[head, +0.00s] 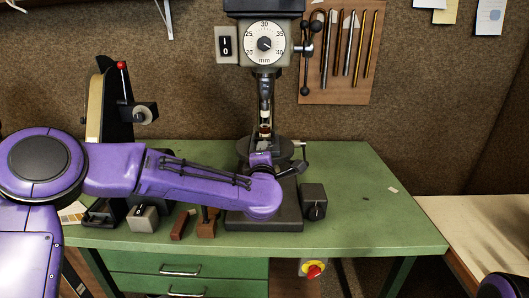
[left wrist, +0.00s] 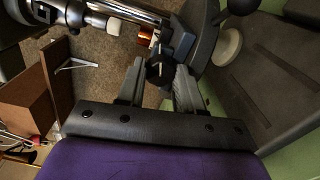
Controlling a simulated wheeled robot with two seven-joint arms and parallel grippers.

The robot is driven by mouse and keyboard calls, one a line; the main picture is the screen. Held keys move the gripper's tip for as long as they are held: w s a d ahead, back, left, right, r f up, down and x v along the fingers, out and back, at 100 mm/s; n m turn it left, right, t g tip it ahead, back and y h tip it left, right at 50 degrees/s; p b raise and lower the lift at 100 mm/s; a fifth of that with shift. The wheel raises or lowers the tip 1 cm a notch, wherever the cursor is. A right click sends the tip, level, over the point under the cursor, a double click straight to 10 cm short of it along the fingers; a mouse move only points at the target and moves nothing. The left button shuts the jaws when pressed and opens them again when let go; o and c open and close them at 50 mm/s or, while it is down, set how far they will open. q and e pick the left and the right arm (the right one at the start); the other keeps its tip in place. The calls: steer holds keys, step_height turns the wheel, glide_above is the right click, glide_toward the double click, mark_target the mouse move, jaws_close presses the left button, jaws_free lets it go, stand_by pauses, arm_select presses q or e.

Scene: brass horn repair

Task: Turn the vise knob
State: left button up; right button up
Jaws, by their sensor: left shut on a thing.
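In the left wrist view my left gripper (left wrist: 159,70) has its two grey fingers on either side of a small black knob (left wrist: 157,72), shut on it. The knob sits at the end of a dark vise block (left wrist: 181,42). In the head view my purple left arm reaches across the bench to the drill press table, and its forearm and wrist hide most of the vise and the knob. My right gripper is in neither view.
The drill press (head: 265,88) with its dial stands over the vise. A belt sander (head: 112,100) stands at the left. Small boxes and blocks lie along the front of the green bench (head: 375,215). The bench's right side is mostly clear.

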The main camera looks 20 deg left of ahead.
arm_select(q)
steer(key=shift+d+f+m+y+p, duration=0.1)
steer(key=shift+m+y+p, duration=0.2)
steer(key=shift+m+p, duration=3.75)
steer(key=m+b, duration=0.3)
steer(key=shift+f+m, duration=0.1)
steer(key=shift+m, duration=0.25)
steer(key=o, duration=1)
steer(key=shift+o, duration=0.2)
